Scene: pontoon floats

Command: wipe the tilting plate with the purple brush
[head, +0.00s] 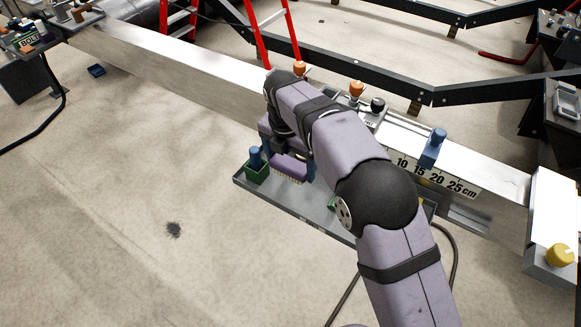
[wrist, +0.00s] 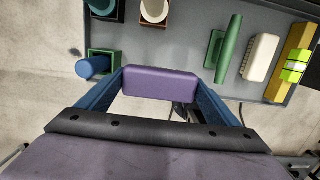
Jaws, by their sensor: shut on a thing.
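My gripper (wrist: 160,76) is shut on the purple brush (wrist: 160,88), with one blue finger at each end of it. In the head view the brush (head: 289,166) is held level, pale bristles down, by the near edge of the grey tray (head: 322,214). My arm hides part of the tray and beam. I cannot tell for sure which surface is the tilting plate; a pale plate (head: 553,205) with a yellow knob stands at the far right.
The tray holds a green box (head: 257,172) with a blue-handled item, a green-handled tool (wrist: 229,45), a white brush (wrist: 260,57) and a yellow bar (wrist: 288,75). A long metal beam (head: 190,72) runs behind, with orange knobs and a blue clamp (head: 433,150). The left floor is mostly clear.

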